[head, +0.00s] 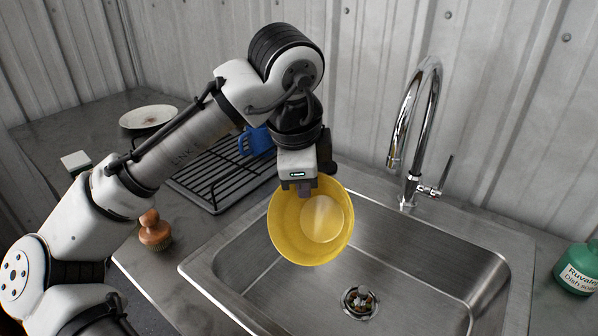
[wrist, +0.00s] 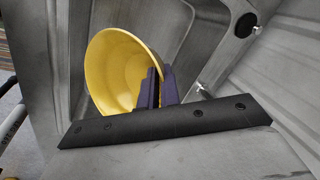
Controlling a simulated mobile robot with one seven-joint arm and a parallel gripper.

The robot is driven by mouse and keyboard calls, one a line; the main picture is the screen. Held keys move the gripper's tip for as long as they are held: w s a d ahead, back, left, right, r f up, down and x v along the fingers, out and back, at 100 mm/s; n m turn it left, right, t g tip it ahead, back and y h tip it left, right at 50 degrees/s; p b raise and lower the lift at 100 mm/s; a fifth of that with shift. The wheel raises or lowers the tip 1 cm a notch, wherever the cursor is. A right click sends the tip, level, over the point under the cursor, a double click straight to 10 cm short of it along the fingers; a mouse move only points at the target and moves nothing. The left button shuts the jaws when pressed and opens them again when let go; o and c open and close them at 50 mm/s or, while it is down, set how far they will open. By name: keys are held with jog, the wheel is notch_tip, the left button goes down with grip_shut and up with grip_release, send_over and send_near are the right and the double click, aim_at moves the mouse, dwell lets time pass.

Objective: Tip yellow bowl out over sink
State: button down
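The yellow bowl (head: 283,229) hangs over the left part of the steel sink (head: 403,236) in the head view. It is tilted, with its opening facing the camera, and a pale round patch shows inside. I cannot tell if that patch is liquid or the bowl's bottom. My gripper (head: 306,190) is shut on the bowl's upper rim. In the wrist view the bowl (wrist: 112,72) stands steeply tilted, and the dark fingers of my gripper (wrist: 158,90) pinch its rim on the right side. The fingertips are partly hidden.
The chrome faucet (head: 408,150) rises behind the sink. A drain with bits in it (head: 359,302) is in the sink floor. A drying rack (head: 212,180) with a blue mug (head: 254,141), a wooden brush (head: 155,231) and a plate (head: 148,117) are left. A green soap bottle (head: 577,268) stands right.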

jog(key=w+g+y+p, duration=0.1)
jog(key=p, duration=0.2)
jog(key=w+d+r+g+y+p, duration=0.1)
jog(key=g+p, duration=0.1)
jog(key=p, duration=0.1)
jog(key=w+g+y+p, duration=0.1)
jog(key=p, duration=0.3)
jog(key=shift+d+r+g, duration=0.35)
jog(key=shift+d+g, duration=0.05)
jog(key=shift+p, duration=0.4)
jog(key=shift+w+d+f+g+y+p, duration=0.25)
jog(key=shift+w+g+y+p, duration=0.25)
jog(key=shift+g, duration=0.35)
jog(key=shift+w+d+f+g+y+p, duration=0.1)
jog(key=shift+w+d+g+y+p, duration=0.25)
jog(key=shift+g+y, duration=0.4)
